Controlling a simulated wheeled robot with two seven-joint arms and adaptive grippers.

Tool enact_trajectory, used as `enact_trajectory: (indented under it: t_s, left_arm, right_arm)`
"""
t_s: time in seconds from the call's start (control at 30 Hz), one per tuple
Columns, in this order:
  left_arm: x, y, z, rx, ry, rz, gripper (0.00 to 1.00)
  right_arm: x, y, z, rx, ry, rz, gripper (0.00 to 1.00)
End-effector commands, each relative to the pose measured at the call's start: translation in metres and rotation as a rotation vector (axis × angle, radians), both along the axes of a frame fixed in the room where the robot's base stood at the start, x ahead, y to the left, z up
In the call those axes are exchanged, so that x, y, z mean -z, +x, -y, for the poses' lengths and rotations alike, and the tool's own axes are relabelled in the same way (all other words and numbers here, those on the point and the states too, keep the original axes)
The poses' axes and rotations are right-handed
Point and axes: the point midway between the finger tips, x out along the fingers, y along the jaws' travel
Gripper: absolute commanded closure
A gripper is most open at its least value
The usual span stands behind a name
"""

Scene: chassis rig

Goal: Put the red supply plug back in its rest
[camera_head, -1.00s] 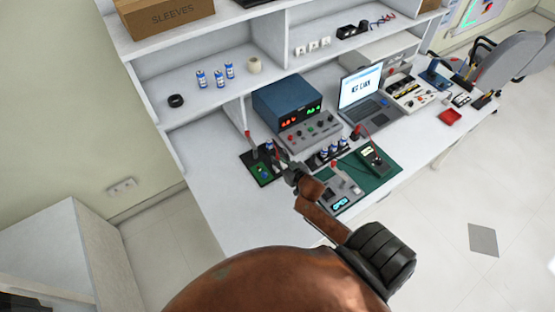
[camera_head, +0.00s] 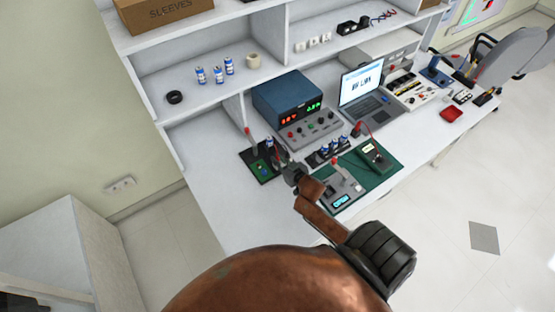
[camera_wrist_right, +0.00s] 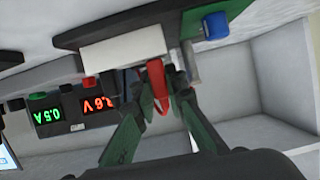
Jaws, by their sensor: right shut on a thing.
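My right gripper (camera_head: 277,156) is over the bench beside a small dark board (camera_head: 258,170). In the right wrist view its two dark green fingers (camera_wrist_right: 158,100) are closed about the red plug (camera_wrist_right: 157,80). The plug's far end is close to a white block (camera_wrist_right: 125,48) under a dark plate; I cannot tell whether they touch. In the head view the plug is too small and covered to make out. A red-topped upright (camera_head: 248,133) stands at the board's back edge. I cannot tell which part is the rest. My left gripper is out of view.
A blue supply unit (camera_head: 285,97) with lit digits stands behind, with a grey knob panel (camera_head: 312,131) before it. The bench at left is clear.

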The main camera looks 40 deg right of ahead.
Motion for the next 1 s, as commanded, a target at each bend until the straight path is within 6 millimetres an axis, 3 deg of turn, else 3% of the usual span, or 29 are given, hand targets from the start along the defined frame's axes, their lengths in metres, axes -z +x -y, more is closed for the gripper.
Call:
enact_trajectory:
  t_s: [0.53,0.57,0.8,1.0]
  left_arm:
    - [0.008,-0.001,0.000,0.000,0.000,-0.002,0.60]
    - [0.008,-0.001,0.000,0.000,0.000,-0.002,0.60]
    - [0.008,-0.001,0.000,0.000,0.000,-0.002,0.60]
    - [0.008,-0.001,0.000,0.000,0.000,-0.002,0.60]
  right_arm:
    - [0.014,0.000,0.000,0.001,0.001,-0.001,1.00]
    - [0.014,0.000,0.000,0.001,0.000,-0.001,0.87]
    - [0.015,-0.001,0.000,0.001,0.001,-0.005,0.71]
    - [0.017,-0.002,0.000,0.001,0.001,-0.008,0.68]
